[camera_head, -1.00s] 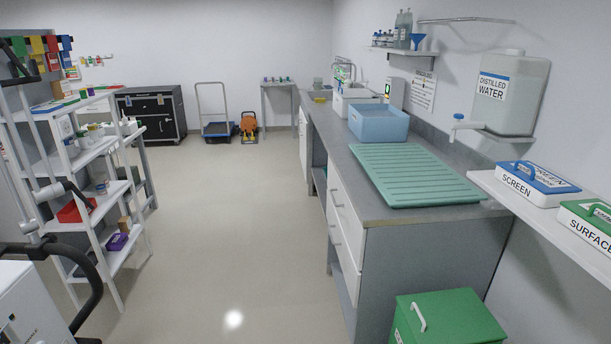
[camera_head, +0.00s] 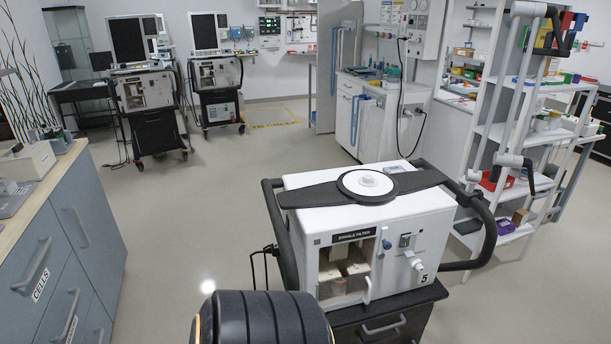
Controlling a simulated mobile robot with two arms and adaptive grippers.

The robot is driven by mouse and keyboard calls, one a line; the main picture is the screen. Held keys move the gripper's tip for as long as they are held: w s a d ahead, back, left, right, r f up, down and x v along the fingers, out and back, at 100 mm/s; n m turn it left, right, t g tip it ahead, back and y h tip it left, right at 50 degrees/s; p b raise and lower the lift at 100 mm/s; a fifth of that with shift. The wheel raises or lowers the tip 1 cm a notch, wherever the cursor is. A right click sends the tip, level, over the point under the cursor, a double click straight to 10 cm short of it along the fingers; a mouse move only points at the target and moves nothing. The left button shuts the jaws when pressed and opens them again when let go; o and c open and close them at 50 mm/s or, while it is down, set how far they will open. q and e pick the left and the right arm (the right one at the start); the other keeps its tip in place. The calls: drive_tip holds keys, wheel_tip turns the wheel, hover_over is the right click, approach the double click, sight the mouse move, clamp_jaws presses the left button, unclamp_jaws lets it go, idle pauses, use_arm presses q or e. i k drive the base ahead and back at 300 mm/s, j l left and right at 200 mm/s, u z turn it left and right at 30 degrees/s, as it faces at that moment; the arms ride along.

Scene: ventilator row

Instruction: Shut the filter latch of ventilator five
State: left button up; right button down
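Ventilator five (camera_head: 440,226) stands close in front in the head view, a white box on a dark cart, with the number 5 on its front. A filter compartment (camera_head: 345,268) with pale contents shows on the left of its front, under a dark label ending in "FILTER". A small white upright piece (camera_head: 368,291) sits at the compartment's lower right edge. It may be the latch, but I cannot tell its position. A grey-blue knob and a white port are on the panel to the right. Neither of my grippers is in view.
Black handle rails (camera_head: 484,235) flank ventilator five. A white shelf rack (camera_head: 508,130) stands behind it to the right. A blue-grey drawer cabinet (camera_head: 65,245) is at left. Two more ventilators (camera_head: 150,100) (camera_head: 216,75) stand at back left. The floor between is clear.

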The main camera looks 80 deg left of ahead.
sight(384, 246)
drive_tip(key=u, duration=1.85)
